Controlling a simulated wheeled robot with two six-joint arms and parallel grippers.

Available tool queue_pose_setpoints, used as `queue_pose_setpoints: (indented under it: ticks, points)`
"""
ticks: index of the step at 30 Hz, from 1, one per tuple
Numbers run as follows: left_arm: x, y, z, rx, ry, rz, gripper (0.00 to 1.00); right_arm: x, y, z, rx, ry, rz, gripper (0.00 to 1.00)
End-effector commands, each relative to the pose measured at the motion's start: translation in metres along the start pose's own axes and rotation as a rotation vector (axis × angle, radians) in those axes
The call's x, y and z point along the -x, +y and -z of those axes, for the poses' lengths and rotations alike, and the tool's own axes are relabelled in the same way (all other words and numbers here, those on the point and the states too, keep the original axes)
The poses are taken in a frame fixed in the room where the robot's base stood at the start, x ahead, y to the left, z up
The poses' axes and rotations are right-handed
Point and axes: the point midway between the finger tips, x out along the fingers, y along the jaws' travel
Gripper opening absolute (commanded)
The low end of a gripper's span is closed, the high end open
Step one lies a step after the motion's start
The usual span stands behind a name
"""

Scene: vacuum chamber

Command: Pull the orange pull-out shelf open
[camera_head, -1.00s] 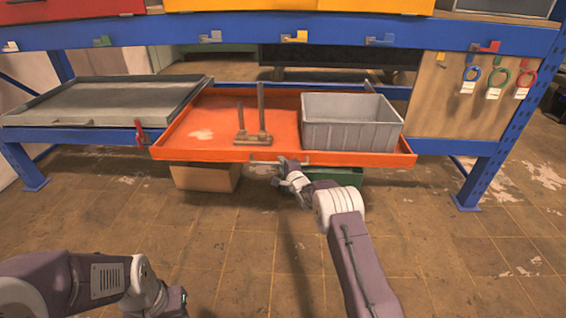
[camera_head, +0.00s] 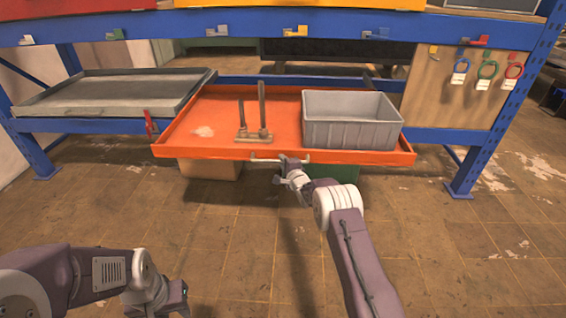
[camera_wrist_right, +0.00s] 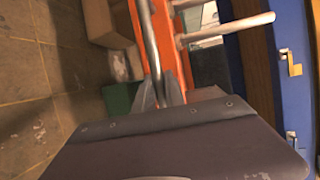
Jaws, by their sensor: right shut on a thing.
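The orange pull-out shelf (camera_head: 200,150) juts out from the blue rack toward me and holds a grey bin and a brown stand. Its front bar handle (camera_head: 265,158) is in the grip of my right gripper (camera_head: 285,162). In the right wrist view, the fingers of the right gripper (camera_wrist_right: 160,92) are closed on the handle bar (camera_wrist_right: 148,35), beside the orange front edge (camera_wrist_right: 131,20). My left gripper (camera_head: 180,298) is low at the left, away from the shelf; its fingers are not clear.
A grey shelf (camera_head: 110,92) sits left of the orange one. The grey bin (camera_head: 350,120) and brown stand (camera_head: 253,137) rest on the orange shelf. A cardboard box (camera_head: 210,169) and a green box (camera_head: 345,173) are underneath. The tiled floor in front is clear.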

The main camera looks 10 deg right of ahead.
Motion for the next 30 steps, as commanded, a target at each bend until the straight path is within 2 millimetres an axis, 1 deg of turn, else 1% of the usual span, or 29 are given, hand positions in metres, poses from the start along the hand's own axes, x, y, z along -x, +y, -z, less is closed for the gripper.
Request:
queue_pose_setpoints:
  ticks: [5,6,8,17,20,23,29,30]
  points:
    - [0.000,0.000,0.000,0.000,0.000,0.000,0.36,0.000,0.002,0.000,0.000,-0.001,-0.003,0.00]
    - [0.000,0.000,0.000,0.000,0.000,0.000,0.36,0.000,0.002,0.000,0.000,-0.001,-0.003,0.20]
    - [0.000,0.000,0.000,0.000,0.000,0.000,0.36,0.000,0.002,0.000,0.000,-0.001,-0.003,0.36]
    - [0.000,0.000,0.000,0.000,0.000,0.000,0.36,0.000,0.000,0.000,0.000,0.000,-0.001,0.36]
    - [0.004,0.000,0.000,0.000,0.000,0.000,0.36,0.005,-0.001,0.000,0.000,0.000,-0.003,0.36]
    - [0.013,0.000,0.001,0.000,0.000,0.000,0.36,0.016,-0.003,0.000,-0.001,0.000,-0.004,0.36]
    - [0.034,0.001,0.004,0.000,0.000,0.000,0.36,0.051,-0.004,-0.001,-0.001,0.001,-0.006,0.36]
    - [0.038,0.001,0.004,0.000,0.000,0.000,0.36,0.059,-0.004,-0.001,-0.001,0.000,-0.007,0.36]
